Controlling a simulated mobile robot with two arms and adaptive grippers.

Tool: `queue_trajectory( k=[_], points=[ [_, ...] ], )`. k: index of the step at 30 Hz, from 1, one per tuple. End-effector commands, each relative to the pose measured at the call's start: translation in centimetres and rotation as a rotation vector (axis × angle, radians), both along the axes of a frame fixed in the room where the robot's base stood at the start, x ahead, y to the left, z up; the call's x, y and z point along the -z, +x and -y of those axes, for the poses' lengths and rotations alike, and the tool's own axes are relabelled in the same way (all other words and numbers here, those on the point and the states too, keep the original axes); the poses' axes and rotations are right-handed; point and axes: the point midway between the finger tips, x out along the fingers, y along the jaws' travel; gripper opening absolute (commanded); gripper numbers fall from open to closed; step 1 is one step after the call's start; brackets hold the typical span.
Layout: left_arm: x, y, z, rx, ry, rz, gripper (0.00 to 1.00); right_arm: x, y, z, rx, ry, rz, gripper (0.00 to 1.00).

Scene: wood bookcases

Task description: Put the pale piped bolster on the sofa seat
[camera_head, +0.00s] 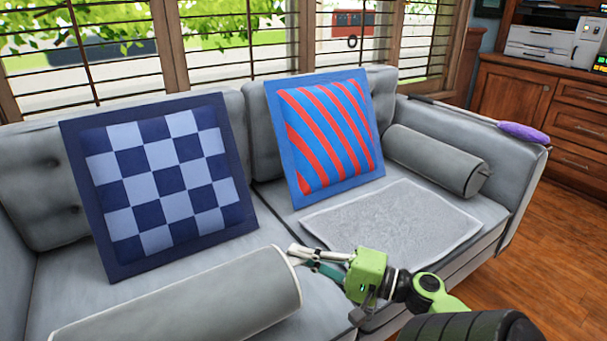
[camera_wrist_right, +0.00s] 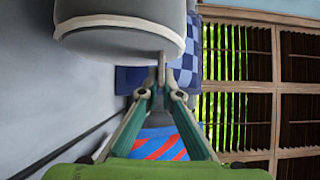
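The pale piped bolster (camera_head: 185,305) is a grey cylinder with a light piped rim, low at the left over the sofa seat (camera_head: 60,290). Its end also fills the top of the wrist view (camera_wrist_right: 120,35). My right gripper (camera_head: 298,253) is at that end, its fingers closed on a small tab that sticks out of the end face. I cannot tell whether the bolster rests on the seat or hangs just above it. My left gripper is not in view.
A checked blue cushion (camera_head: 165,180) and a red-striped blue cushion (camera_head: 330,135) lean on the backrest. A grey mat (camera_head: 395,222) lies on the right seat. Another grey bolster (camera_head: 435,160) lies by the right armrest, where a purple duster (camera_head: 523,132) rests.

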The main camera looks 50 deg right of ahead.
Motion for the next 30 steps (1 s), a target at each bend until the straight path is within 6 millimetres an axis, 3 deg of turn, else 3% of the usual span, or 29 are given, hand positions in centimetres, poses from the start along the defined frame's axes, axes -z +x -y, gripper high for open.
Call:
queue_trajectory(
  k=[2,3,4,5,17,20,30],
  points=[
    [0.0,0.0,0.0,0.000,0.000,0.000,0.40,-0.2,0.0,0.0,-0.001,0.006,0.002,0.00],
    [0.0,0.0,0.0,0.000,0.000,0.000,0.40,-0.2,0.0,0.0,-0.001,0.006,0.002,0.15],
    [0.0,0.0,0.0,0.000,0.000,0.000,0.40,-0.2,0.0,0.0,-0.001,0.005,0.003,0.23],
    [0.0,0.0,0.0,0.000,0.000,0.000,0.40,-0.2,0.0,0.0,-0.001,0.005,0.002,0.24],
    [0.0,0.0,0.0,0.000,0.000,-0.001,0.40,0.1,-0.4,0.1,-0.001,-0.002,-0.002,0.24],
    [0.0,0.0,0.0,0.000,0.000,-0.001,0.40,0.1,-1.6,0.5,0.003,0.000,-0.001,0.24],
    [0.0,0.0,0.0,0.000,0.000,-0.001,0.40,0.3,-8.3,2.6,0.006,0.003,-0.001,0.24]
  ],
)
